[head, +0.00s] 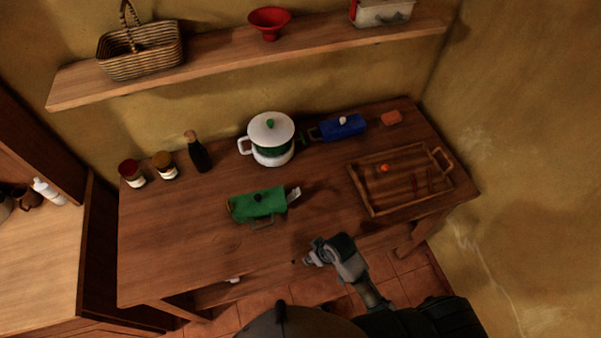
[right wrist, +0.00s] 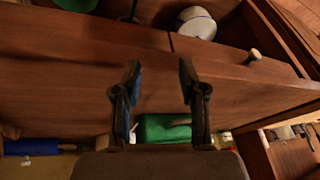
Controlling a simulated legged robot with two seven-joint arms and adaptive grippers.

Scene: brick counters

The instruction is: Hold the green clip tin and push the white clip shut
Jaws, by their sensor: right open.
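My left gripper is not in view.
A white lidded pot (head: 270,140) and a blue box (head: 343,127) stand behind the tin. A wooden tray (head: 365,195) is at the right; jars and a bottle (head: 199,155) are at the left. The table's front left (head: 165,240) is clear.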

